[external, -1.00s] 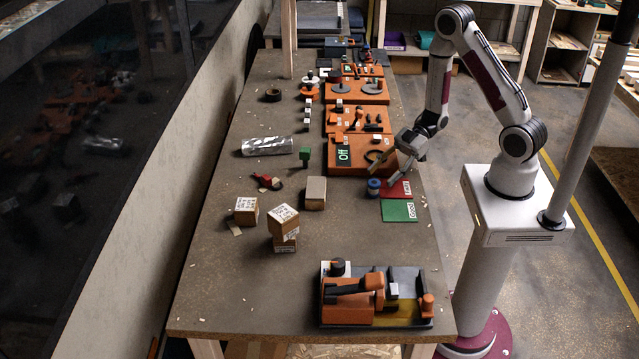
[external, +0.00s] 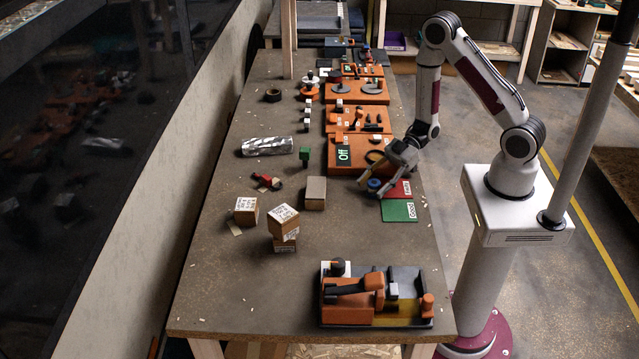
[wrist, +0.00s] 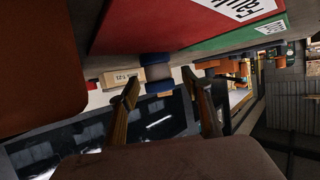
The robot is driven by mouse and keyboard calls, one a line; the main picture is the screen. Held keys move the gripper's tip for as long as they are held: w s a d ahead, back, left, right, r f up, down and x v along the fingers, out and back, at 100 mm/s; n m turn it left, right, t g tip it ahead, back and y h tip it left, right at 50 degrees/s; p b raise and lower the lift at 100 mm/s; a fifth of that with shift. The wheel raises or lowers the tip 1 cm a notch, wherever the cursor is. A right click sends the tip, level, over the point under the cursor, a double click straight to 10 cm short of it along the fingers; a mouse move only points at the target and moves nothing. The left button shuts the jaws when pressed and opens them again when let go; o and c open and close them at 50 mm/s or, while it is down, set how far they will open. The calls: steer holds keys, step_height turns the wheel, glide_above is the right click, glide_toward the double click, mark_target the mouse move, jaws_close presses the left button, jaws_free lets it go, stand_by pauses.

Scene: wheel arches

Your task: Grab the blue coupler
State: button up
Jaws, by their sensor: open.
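The blue coupler (external: 374,184) stands on the table beside the red card, with its top showing between my fingers in the external view. In the wrist view the coupler (wrist: 156,72) is a short cylinder with blue ends and a grey middle. My gripper (external: 372,188) is open, with one finger on each side of the coupler. In the wrist view my gripper's fingertips (wrist: 160,88) point towards the coupler, with gaps on both sides. I cannot tell whether either finger touches it.
The red card (external: 402,189) and green card (external: 398,211) lie close to the right. An orange station with a screen (external: 343,155) stands just behind. A tan block (external: 315,193) is to the left. The table in front of the coupler is clear.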

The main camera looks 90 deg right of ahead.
mark_target(374, 182)
stand_by(0.3)
steer(key=c, duration=1)
steer(key=shift+c, duration=0.2)
steer(key=shift+r, duration=0.1)
steer(key=shift+r, duration=4.85)
